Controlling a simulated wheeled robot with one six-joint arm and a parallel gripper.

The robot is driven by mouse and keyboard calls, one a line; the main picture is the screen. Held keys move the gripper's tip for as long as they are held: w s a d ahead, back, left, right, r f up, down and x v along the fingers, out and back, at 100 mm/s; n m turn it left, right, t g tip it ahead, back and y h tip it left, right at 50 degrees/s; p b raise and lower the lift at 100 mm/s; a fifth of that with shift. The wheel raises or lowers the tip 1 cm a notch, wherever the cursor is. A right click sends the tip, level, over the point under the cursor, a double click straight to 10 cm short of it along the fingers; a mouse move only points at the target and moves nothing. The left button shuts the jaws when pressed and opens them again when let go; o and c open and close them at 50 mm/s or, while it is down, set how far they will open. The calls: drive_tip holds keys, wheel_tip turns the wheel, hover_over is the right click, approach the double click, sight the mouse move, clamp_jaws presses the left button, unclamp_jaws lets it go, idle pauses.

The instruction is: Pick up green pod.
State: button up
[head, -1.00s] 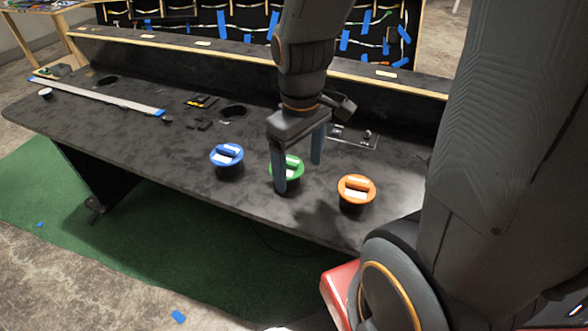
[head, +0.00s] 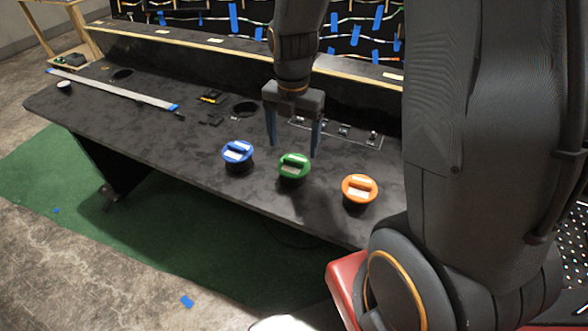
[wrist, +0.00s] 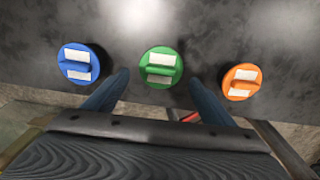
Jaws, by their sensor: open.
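The green pod (head: 292,168) stands upright on the dark console top, between a blue pod (head: 238,156) and an orange pod (head: 358,192). It has a round green cap with a raised handle and white labels. My gripper (head: 294,150) is open and empty, its blue-grey fingers pointing down, above and behind the green pod in the head view. In the wrist view the green pod (wrist: 161,67) shows just beyond the fingertips, centred between the fingers (wrist: 160,85). The blue pod (wrist: 78,64) is to its left and the orange pod (wrist: 241,82) to its right.
The console top (head: 130,130) has a round hole (head: 245,109), small dark parts, a metal plate with fittings (head: 343,130) and a long pale strip (head: 110,88). A raised back ledge with wood trim runs behind. The pods sit close to the front edge.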

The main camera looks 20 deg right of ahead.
sight(294, 159)
drive_tip(key=shift+s+f+p, duration=0.1)
drive_tip(key=shift+f+p, duration=0.65)
drive_tip(key=shift+f, duration=2.95)
drive_tip(key=c, duration=0.7)
drive_tip(key=shift+r, duration=0.1)
